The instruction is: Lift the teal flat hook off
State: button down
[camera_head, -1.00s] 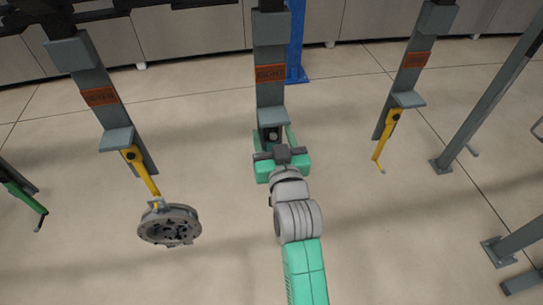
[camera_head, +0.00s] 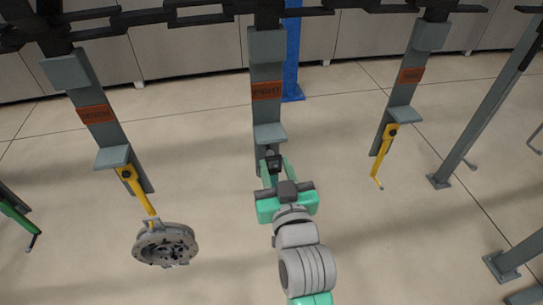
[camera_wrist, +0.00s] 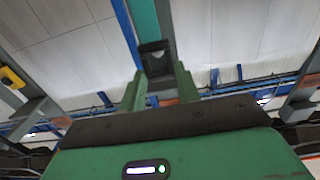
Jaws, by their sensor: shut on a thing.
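My gripper (camera_head: 275,172) is just below the ledge of the middle grey hanger (camera_head: 268,65) in the head view. In the wrist view my gripper (camera_wrist: 160,68) has its two green fingers on either side of a dark block (camera_wrist: 154,56). A teal flat bar (camera_wrist: 142,18), which looks like the teal hook, runs up from this block to the top edge. My gripper is shut on this dark end of the hook. In the head view the same dark end (camera_head: 273,161) shows between the fingertips, and the rest of the hook cannot be made out.
The left hanger (camera_head: 100,115) carries a yellow hook (camera_head: 138,190) with a grey round metal part (camera_head: 166,245). The right hanger (camera_head: 408,90) carries an empty yellow hook (camera_head: 379,165). A green hook (camera_head: 15,212) is at the far left. Grey posts stand right. Floor between is clear.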

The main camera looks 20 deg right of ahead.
jog(key=s+a+b, duration=0.2)
jog(key=s+a, duration=0.1)
jog(key=s, duration=1.5)
jog(key=shift+s+a+r, duration=0.2)
jog(key=s+a+p, duration=0.1)
jog(key=s+p, duration=0.5)
jog(key=p, duration=0.1)
jog(key=shift+s+a, duration=0.15)
jog(key=shift+s, duration=0.25)
